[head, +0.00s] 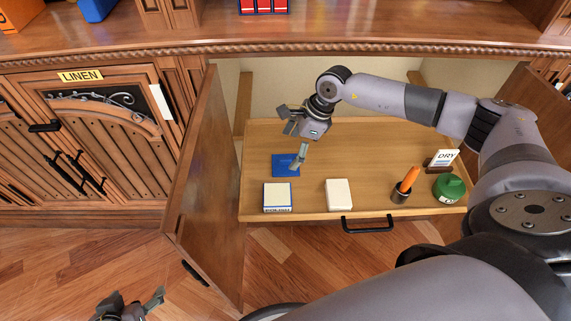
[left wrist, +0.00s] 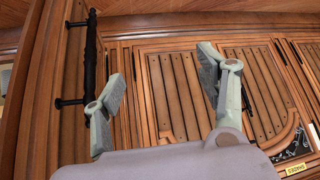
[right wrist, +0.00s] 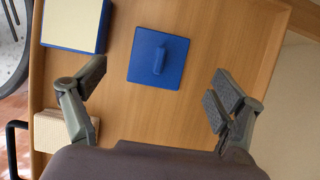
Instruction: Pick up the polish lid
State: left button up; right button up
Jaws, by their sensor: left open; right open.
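The polish lid appears to be the flat blue square plate with a raised grip (head: 281,171). It lies on the wooden drawer's bottom, and the right wrist view shows it whole (right wrist: 158,60). My right gripper (head: 291,148) is open and empty above it. In the right wrist view, the lid lies between and beyond the two fingers, nearer the top. In the head view, one finger hides part of the lid. My left gripper (head: 134,303) is open and empty, low in front of the cabinet; its fingers also show in the left wrist view (left wrist: 166,88).
In the drawer (head: 345,160) stand a blue-edged, cream-topped box (head: 278,196), a white block (head: 339,194), a cup with an orange handle (head: 400,194), a green round container (head: 449,188) and a DRY sign (head: 443,157). An open cabinet door (head: 208,180) stands left of the drawer.

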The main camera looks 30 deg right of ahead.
aim_at(285, 159)
jog(key=b+x, duration=0.1)
jog(key=x, duration=0.3)
jog(key=shift+a+f, duration=0.15)
jog(key=shift+f, duration=0.15)
jog(key=shift+w+f, duration=0.1)
jog(key=shift+f, duration=0.1)
pick_arm(q)
jog(key=w+d+r+t, duration=0.1)
jog(key=w+r+t, duration=0.2)
jog(key=w, duration=0.2)
jog(key=shift+d+r+h, duration=0.15)
jog(key=shift+d+h, duration=0.25)
pick_arm(e)
jog(key=shift+c, duration=0.2)
jog(key=c, duration=1.7)
